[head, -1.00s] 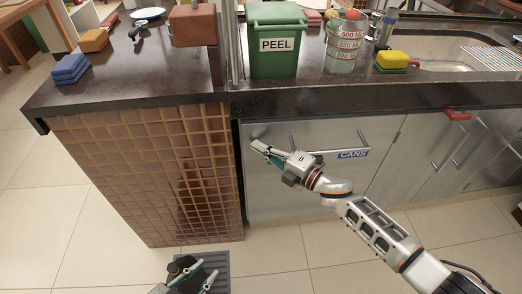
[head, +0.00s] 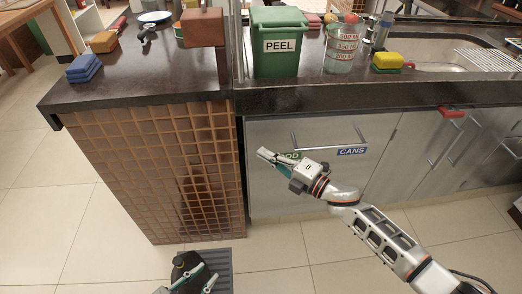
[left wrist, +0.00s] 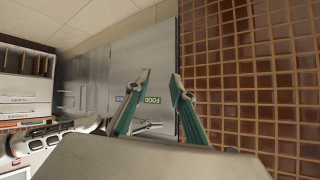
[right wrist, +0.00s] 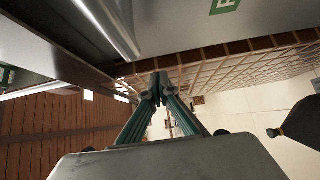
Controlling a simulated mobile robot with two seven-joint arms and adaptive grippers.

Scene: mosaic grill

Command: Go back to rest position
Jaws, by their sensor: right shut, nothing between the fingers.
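My right gripper (head: 262,154) is shut and empty in front of the grey cabinet doors. Its fingertips (right wrist: 160,84) meet in the right wrist view. It stands below the long bar handle, near the green FOOD label (head: 289,156), which it partly hides in the head view. My left gripper (head: 190,281) is low at the bottom edge of the head view, over the floor in front of the tiled counter end. In the left wrist view its fingers (left wrist: 161,86) are apart with nothing between them.
The grey cabinet (head: 270,197) and its handles (head: 327,143) are close to my right arm. The brown tiled counter side (head: 150,170) is behind my left gripper. A green PEEL bin (head: 276,60), a measuring jug (head: 343,55) and sponges stand on the dark counter. The tiled floor at left is clear.

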